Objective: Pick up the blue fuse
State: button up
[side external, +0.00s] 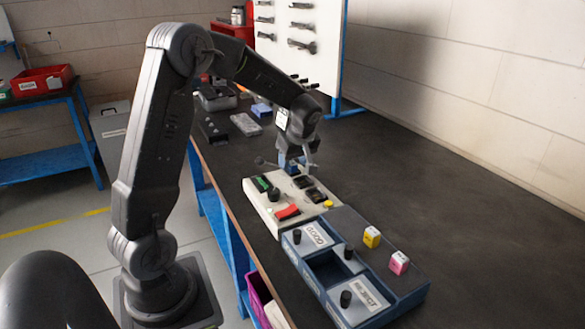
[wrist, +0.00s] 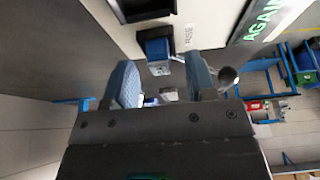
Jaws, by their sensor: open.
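The blue fuse (wrist: 157,48) shows in the wrist view at the far edge of the cream panel (wrist: 118,32), beside a small label. It lies between and just ahead of the fingertips of my gripper (wrist: 161,63). The fingers are apart, with a visible gap on each side of the fuse. In the side view my gripper (side external: 297,160) points down over the far end of the cream panel. A bit of blue (side external: 292,169) shows below it, partly hidden by the fingers. I cannot tell there whether they touch it.
The panel carries a green switch (side external: 263,184), a red rocker (side external: 287,212), a yellow button (side external: 328,204) and a lever with a ball knob (wrist: 228,76). The bench's right side is clear.

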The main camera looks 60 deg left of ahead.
jog(key=shift+a+f, duration=0.15)
jog(key=shift+f, duration=0.15)
jog(key=shift+c, duration=0.3)
grip_shut()
jog(key=shift+r, duration=0.15)
